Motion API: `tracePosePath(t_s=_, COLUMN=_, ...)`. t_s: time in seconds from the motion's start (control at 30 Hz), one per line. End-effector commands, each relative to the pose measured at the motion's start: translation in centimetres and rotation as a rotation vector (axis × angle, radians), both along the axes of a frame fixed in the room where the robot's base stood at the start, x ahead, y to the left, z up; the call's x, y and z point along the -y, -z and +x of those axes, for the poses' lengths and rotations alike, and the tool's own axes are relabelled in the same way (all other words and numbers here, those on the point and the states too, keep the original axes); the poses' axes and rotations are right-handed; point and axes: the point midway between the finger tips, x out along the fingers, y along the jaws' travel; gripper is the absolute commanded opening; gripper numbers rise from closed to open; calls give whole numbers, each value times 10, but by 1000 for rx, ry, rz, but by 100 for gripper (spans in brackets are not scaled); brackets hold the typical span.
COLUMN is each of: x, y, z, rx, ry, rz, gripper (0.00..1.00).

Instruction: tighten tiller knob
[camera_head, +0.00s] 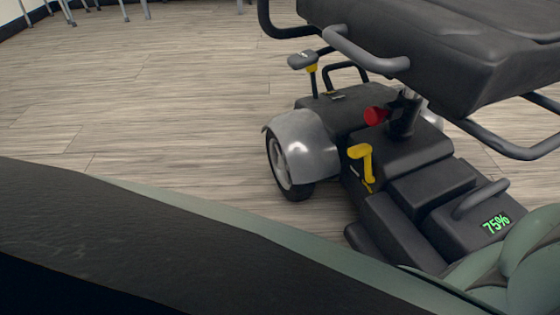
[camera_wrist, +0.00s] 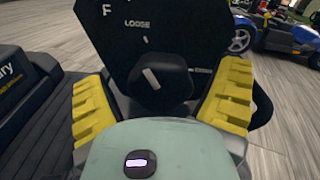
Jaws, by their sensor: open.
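The black tiller knob (camera_wrist: 165,92) shows in the wrist view, in front of a black panel (camera_wrist: 180,30). A short white mark on the knob slants up and left, roughly toward the white tick under the word LOOSE. A second label to the knob's right is too small and partly hidden to read. My gripper (camera_wrist: 160,98) is open, with one yellow-padded finger on each side of the knob. Gaps show between the pads and the knob; I cannot tell how deep the fingers reach. Neither the knob nor my gripper can be made out in the head view.
In the head view, a scooter (camera_head: 360,120) with a silver fender, dark seat (camera_head: 430,50), red knob (camera_head: 376,116) and yellow lever (camera_head: 361,155) stands close by. Wooden floor (camera_head: 180,110) is clear to its left. A blue vehicle (camera_wrist: 285,32) stands behind in the wrist view.

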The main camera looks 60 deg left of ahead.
Motion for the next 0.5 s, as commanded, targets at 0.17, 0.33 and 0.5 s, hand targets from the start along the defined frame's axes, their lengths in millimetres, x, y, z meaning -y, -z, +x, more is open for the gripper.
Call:
tracePosePath(t_s=0.17, x=-1, y=0, z=1, rx=0, ry=-3, rz=0, gripper=77)
tracePosePath(t_s=0.33, x=0, y=0, z=0, rx=0, ry=-2, rz=0, gripper=60)
tracePosePath(t_s=0.5, x=0, y=0, z=0, rx=1, ry=-1, rz=0, gripper=42)
